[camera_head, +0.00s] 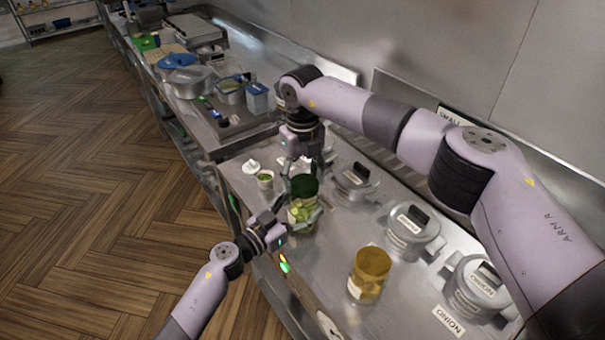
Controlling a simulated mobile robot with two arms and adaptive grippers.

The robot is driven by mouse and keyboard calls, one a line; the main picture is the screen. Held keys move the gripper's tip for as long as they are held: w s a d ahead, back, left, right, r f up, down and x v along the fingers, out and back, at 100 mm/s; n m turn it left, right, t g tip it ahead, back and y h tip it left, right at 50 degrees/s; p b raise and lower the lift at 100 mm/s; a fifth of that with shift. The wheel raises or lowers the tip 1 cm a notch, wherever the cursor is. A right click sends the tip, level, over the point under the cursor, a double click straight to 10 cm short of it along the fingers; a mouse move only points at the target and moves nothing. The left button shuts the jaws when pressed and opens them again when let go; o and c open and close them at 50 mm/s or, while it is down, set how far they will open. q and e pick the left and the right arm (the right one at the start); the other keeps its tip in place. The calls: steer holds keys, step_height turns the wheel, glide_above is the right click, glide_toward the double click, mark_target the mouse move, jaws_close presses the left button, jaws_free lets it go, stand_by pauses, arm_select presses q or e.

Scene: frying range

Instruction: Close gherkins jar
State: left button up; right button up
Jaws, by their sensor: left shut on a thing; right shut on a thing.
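The gherkins jar (299,213), glass with green pieces inside, stands upright near the front edge of the steel counter. Its dark green lid (305,185) is at the jar's mouth; I cannot tell whether it sits fully down. My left gripper (301,219) comes in low from the left and is shut on the jar's body. My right gripper (304,174) reaches down from above and is shut on the lid, its fingers partly hiding the lid's top and sides.
An amber jar (369,276) stands to the right on the counter (330,255). Lidded steel pots line the back, one by an ONION label (448,321). A small cup (265,179) and a white object (251,166) stand left of the jar. Bare counter lies between the two jars.

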mark_target(304, 209)
steer(key=shift+f, duration=0.6)
steer(key=shift+f, duration=0.5)
steer(key=shift+f, duration=0.1)
steer(key=m, duration=0.4)
steer(key=shift+d+m, duration=0.15)
steer(key=shift+m, duration=0.15)
steer(key=m, duration=0.4)
steer(key=shift+d, duration=0.1)
steer(key=m, duration=0.6)
steer(key=shift+d+m, duration=0.2)
steer(key=shift+m, duration=0.1)
steer(key=m, duration=0.4)
steer(key=shift+s, duration=0.15)
steer(key=m, duration=0.4)
steer(key=shift+s+d, duration=0.1)
steer(key=m, duration=0.6)
steer(key=shift+s, duration=0.15)
